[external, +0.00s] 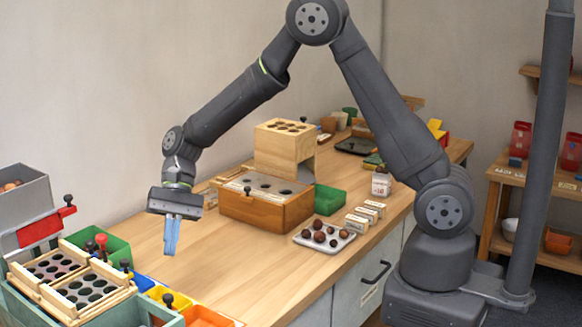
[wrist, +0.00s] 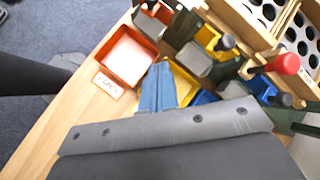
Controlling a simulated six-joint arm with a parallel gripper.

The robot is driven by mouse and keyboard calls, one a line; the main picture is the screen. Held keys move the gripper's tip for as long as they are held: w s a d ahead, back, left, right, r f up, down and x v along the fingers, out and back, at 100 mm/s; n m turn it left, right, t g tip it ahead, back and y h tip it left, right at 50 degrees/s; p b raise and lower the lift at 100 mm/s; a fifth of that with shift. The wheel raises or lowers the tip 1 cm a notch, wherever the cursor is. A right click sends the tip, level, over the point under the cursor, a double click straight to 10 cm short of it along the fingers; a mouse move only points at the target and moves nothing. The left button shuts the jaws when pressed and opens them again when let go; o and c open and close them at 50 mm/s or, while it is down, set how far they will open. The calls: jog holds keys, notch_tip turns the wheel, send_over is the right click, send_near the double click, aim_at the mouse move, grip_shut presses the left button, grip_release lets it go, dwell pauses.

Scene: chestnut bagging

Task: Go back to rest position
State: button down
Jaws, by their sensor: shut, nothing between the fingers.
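My gripper (external: 171,236) hangs fingers-down above the wooden table (external: 262,277), toward its left part. Its blue fingers are shut together with nothing between them. In the wrist view the shut fingers (wrist: 157,88) show in front of a yellow bin (wrist: 185,84) and beside an orange bin (wrist: 126,56). My arm reaches out over the table from its base at the right.
Wooden racks with holes (external: 88,292) and coloured bins stand at the lower left. A wooden box with a holed top (external: 262,208) stands behind the gripper to the right. A white tray (external: 326,240) holds several chestnuts. The table's front middle is clear.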

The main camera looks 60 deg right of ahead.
jog(key=a+r+n+t+h, duration=0.3)
jog(key=r+n+t, duration=0.2)
jog(key=r, duration=0.6)
jog(key=shift+a+n+t+h, duration=0.3)
jog(key=shift+a+n+t, duration=0.1)
jog(key=shift+n, duration=0.3)
jog(key=c, duration=0.9)
grip_release()
jog(key=o, duration=0.9)
jog(key=shift+n+g+h, duration=0.3)
jog(key=shift+g+h, duration=0.3)
jog(key=shift+h, duration=0.1)
jog(key=s+a, duration=0.4)
jog(key=shift+r, duration=0.4)
jog(key=s+a+r+h, duration=0.1)
jog(key=s+a+h, duration=0.1)
jog(key=s+a, duration=0.15)
jog(key=shift+g, duration=0.3)
jog(key=f, duration=0.9)
jog(key=shift+s+d+f, duration=0.25)
jog(key=shift+s+d, duration=0.15)
